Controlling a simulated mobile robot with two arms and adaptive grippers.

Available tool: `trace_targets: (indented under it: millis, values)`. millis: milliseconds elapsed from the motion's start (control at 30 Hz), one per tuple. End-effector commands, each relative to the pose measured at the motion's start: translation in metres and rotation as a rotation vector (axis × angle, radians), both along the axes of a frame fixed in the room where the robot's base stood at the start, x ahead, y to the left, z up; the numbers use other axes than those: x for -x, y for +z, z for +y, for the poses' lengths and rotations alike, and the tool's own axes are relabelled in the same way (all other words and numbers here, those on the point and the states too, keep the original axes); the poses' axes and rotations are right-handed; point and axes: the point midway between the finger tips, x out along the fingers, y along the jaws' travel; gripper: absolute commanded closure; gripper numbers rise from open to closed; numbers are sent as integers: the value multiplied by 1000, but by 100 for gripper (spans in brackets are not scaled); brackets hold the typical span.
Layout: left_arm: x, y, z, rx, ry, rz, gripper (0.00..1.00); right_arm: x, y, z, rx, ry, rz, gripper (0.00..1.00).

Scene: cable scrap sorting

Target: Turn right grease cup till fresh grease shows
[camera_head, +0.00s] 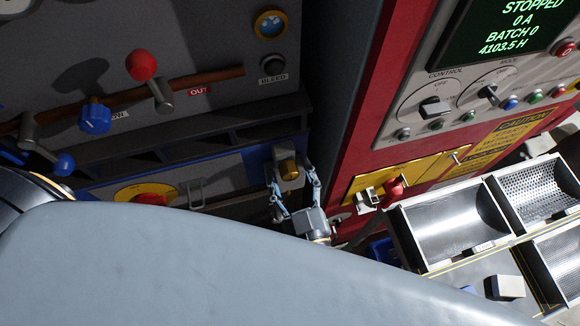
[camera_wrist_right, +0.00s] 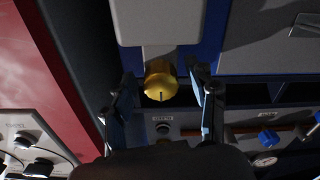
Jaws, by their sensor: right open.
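The right grease cup, a brass-coloured cylinder (camera_head: 289,169), sits on a grey block against a blue panel in the middle of the head view. In the right wrist view the cup (camera_wrist_right: 160,82) is upper middle, with a short dark mark on its face. My right gripper (camera_head: 291,174) is open, with one finger on each side of the cup. In the right wrist view its fingers (camera_wrist_right: 165,88) also stand either side, with a gap visible at each side. I see no grease at the cup. My left gripper is out of view.
A dark ledge (camera_head: 180,135) runs above the cup, below levers with red and blue knobs (camera_head: 141,65). A red cabinet (camera_head: 345,160) and metal trays (camera_head: 450,228) stand right. My arm hides the lower part.

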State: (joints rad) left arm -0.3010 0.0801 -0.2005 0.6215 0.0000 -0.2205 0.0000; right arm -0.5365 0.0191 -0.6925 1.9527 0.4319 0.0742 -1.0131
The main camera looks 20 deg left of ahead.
Motion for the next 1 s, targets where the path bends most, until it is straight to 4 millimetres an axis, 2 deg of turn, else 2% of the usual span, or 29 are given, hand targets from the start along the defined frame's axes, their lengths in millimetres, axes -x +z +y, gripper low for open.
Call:
trace_targets:
  millis: [333, 600, 1000]
  values:
    - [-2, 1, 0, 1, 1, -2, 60, -3, 0, 2, 0, 0, 0, 43]
    - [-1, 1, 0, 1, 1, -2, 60, -3, 0, 2, 0, 0, 0, 97]
    - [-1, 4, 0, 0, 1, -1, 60, -3, 1, 2, -52, 1, 35, 97]
